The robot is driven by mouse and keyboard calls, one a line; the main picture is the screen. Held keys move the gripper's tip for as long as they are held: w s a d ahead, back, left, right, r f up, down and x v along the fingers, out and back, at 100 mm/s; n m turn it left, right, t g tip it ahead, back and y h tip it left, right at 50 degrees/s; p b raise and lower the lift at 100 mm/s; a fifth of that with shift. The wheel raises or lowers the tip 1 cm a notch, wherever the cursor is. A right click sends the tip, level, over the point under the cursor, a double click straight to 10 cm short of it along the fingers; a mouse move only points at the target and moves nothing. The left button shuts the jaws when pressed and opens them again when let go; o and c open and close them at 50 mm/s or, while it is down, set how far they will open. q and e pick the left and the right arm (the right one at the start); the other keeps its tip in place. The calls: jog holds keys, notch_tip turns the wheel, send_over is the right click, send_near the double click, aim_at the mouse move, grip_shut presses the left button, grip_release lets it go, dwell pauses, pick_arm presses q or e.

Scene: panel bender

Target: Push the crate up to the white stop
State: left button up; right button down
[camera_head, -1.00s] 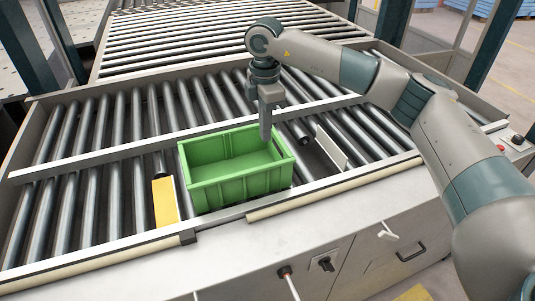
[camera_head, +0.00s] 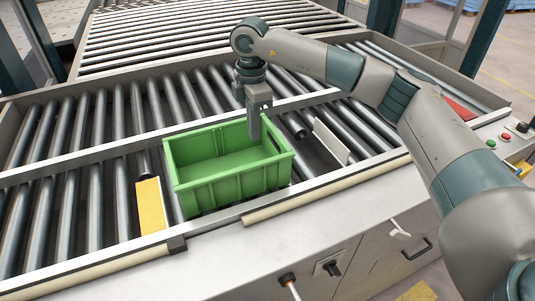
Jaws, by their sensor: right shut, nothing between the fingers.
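The green crate (camera_head: 228,187) stands upright and empty on the roller lane, between a yellow plate (camera_head: 151,206) on its left and the white stop (camera_head: 331,140) on its right. A gap with dark floor and a roller end shows between the crate and the white stop. My right gripper (camera_head: 254,142) is shut and empty, pointing down at the crate's back right corner. Its fingertips overlap the inner side of the back wall in the picture; I cannot tell whether they touch it. My left gripper is out of view.
A metal rail (camera_head: 110,152) runs behind the crate, and a pale front rail (camera_head: 325,197) runs along the near edge. Rollers fill the lane to the left. A cabinet front with knobs (camera_head: 333,267) is below. Red and green buttons (camera_head: 505,136) sit at the right.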

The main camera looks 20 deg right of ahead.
aim_at(269, 153)
notch_tip(269, 153, down, 10)
jog(key=p, duration=0.4)
jog(key=shift+r+p, duration=0.1)
jog(key=shift+p, duration=0.2)
jog(key=shift+d+p, duration=0.75)
jog(key=shift+d, duration=0.4)
jog(key=shift+d+p, duration=0.4)
jog(key=shift+d, duration=0.5)
